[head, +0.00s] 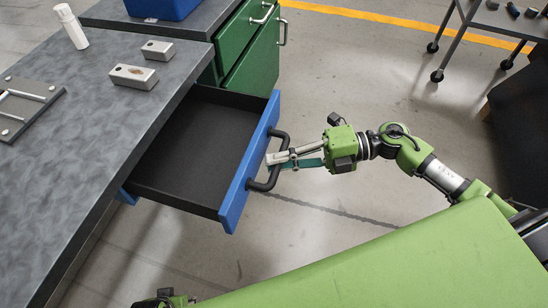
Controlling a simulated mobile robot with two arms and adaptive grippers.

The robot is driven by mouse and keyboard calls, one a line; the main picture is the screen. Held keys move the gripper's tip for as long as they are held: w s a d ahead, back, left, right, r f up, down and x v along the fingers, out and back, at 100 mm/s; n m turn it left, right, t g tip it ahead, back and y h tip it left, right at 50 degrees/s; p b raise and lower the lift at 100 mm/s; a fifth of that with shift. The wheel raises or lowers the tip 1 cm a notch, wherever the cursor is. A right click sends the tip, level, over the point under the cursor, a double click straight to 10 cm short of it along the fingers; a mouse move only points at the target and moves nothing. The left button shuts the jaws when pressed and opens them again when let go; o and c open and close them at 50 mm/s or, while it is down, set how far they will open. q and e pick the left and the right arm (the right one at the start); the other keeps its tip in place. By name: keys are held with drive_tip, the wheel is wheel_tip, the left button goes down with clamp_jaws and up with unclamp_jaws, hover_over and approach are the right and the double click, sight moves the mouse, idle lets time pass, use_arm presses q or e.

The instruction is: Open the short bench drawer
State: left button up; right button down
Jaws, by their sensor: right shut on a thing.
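The short bench drawer (192,150) has a blue front and a dark, empty inside. It is pulled well out from under the grey bench top (88,110). Its black bar handle (277,163) is on the blue front. My right gripper (275,160) is shut on the handle, with its arm reaching in from the right. Part of my left arm (165,300) shows at the bottom edge; its gripper fingers cannot be seen.
Two metal blocks (134,77), a white bottle (70,27) and a framed plate (22,105) rest on the bench. A green cabinet (250,50) stands behind the drawer. A wheeled cart (470,25) is at the upper right. Floor beyond the drawer is clear.

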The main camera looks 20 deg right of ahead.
drive_tip(key=c, duration=2)
unclamp_jaws()
drive_tip(key=shift+c, duration=0.2)
drive_tip(key=v, duration=1.2)
